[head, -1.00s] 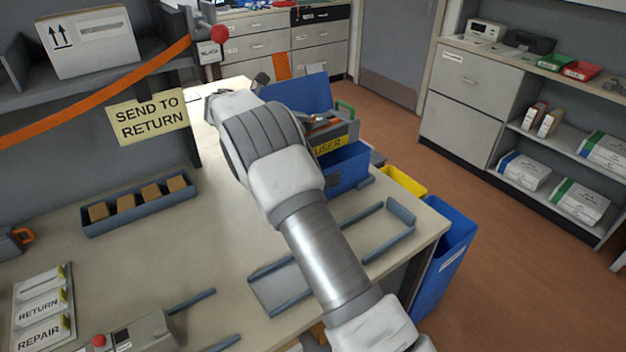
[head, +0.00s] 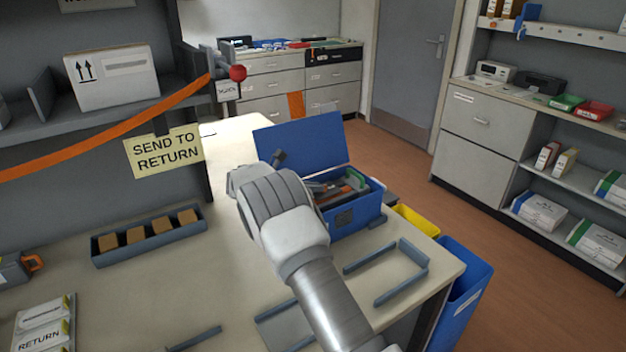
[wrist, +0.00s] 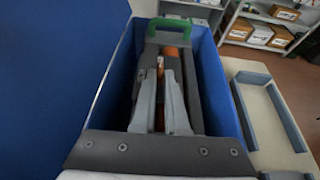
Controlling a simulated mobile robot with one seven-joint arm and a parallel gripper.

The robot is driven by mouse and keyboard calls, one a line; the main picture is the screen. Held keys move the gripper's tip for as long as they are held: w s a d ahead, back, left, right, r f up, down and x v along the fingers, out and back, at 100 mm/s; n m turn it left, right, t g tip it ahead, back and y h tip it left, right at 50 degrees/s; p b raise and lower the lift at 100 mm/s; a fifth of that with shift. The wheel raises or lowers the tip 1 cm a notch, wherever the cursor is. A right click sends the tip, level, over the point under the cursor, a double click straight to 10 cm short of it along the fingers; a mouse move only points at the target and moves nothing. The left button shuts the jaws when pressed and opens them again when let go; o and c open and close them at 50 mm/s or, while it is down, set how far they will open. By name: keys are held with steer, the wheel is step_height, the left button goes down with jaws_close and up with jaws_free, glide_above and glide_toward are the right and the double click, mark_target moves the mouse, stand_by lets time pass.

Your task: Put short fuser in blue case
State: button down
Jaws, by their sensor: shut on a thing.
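The short fuser (wrist: 189,93) is a dark grey unit with an orange roller and a green handle. In the wrist view it lies lengthwise inside the open blue case (wrist: 212,88), between its side walls. My gripper (wrist: 161,62) is shut on the fuser, with the fingers reaching down into the case. In the head view the blue case (head: 357,216) stands on the bench with its lid raised, and the fuser (head: 350,188) shows at its opening. My wrist hides part of the case. Whether the fuser touches the bottom cannot be told.
A grey-blue bracket frame (head: 424,268) lies on the bench in front of the case. A yellow bin (head: 415,221) and a blue bin (head: 465,285) stand beyond the bench's right edge. A tray (head: 150,243) of brown blocks sits at left.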

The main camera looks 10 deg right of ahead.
steer(key=shift+f, duration=0.3)
stand_by(0.5)
steer(key=c, duration=1.4)
jaws_free()
steer(key=shift+f, duration=0.2)
steer(key=o, duration=0.5)
steer(key=shift+c, duration=0.2)
